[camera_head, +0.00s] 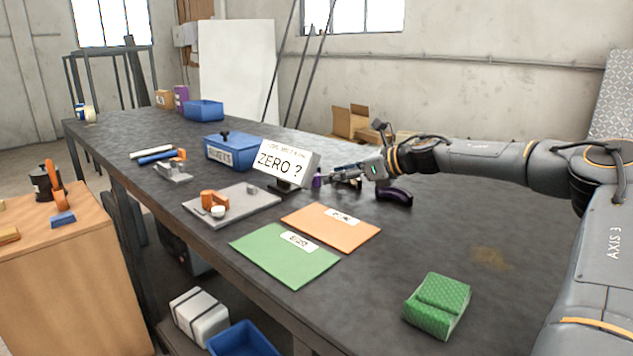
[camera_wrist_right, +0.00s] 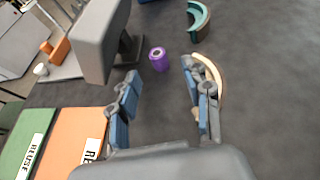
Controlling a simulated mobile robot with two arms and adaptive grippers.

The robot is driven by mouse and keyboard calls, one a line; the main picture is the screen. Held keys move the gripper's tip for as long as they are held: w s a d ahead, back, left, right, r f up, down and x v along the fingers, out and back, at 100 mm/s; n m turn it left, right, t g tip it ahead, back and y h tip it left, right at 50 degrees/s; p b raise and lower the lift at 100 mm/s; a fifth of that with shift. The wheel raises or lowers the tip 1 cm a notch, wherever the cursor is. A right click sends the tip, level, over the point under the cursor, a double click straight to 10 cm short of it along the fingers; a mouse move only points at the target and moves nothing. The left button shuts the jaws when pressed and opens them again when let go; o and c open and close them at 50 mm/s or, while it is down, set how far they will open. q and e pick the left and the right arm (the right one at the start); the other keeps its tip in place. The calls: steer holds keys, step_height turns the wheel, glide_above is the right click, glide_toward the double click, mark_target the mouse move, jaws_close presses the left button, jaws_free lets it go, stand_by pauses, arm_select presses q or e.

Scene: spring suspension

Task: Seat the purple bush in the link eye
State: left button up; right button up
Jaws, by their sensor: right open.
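The purple bush (camera_wrist_right: 158,60) stands upright on the dark bench, with a round hole in its top. It also shows in the head view (camera_head: 317,181), just right of the ZERO sign. My right gripper (camera_wrist_right: 167,95) is open and empty. Its fingers point towards the bush, which lies just beyond the fingertips and between their lines, apart from both. In the head view the right gripper (camera_head: 335,177) is low over the bench. I cannot clearly make out the link eye. My left gripper is out of view.
The ZERO sign block (camera_wrist_right: 103,38) is close left of the bush. A tan curved piece (camera_wrist_right: 213,72) lies by the right finger, and a teal curved piece (camera_wrist_right: 199,20) farther off. Green (camera_head: 283,256) and orange (camera_head: 337,230) mats and a grey plate (camera_head: 240,214) lie nearby.

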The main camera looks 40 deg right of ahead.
mark_target(322, 187)
steer(key=shift+w+a+f, duration=0.1)
steer(key=shift+w+f, duration=0.15)
steer(key=shift+w, duration=0.05)
steer(key=x, duration=0.2)
steer(key=shift+w+a+b, duration=0.1)
steer(key=shift+w+b, duration=0.2)
steer(key=shift+w, duration=0.05)
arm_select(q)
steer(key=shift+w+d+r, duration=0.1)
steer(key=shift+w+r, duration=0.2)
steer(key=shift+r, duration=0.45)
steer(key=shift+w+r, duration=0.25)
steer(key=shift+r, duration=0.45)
arm_select(e)
steer(key=shift+w+a+f, duration=0.2)
steer(key=shift+w+f, duration=0.05)
steer(key=shift+w, duration=0.4)
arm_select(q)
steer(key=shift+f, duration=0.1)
arm_select(e)
jaws_close()
